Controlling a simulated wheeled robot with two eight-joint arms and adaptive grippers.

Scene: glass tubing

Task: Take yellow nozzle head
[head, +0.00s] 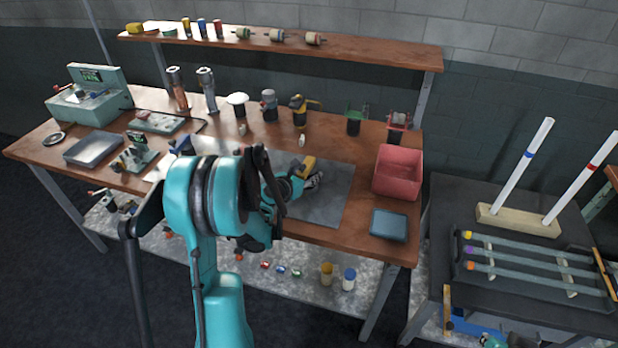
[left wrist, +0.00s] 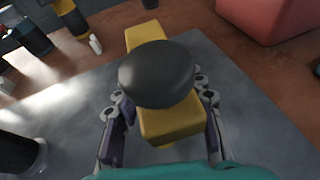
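A yellow blocky piece with a round black cap, apparently the nozzle head (left wrist: 172,122), is in the middle of the left wrist view. In the head view this yellow piece (head: 308,163) shows at the grey mat, beside my left gripper (head: 305,182). In the left wrist view my left gripper (left wrist: 164,122) has its fingers spread on both sides of the piece. A narrow gap shows at the left finger; contact at the right one is unclear. The black cap hides part of the piece. Teal and black parts at the bottom right of the head view may be my right arm; its fingers are unclear.
The grey mat (head: 335,205) lies on the wooden bench. A red bin (head: 398,172) and a blue-grey tray (head: 389,224) stand to its right. A yellow-and-black tool (head: 299,108) and several other tools stand behind it. A side table (head: 440,220) holds glass tubes.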

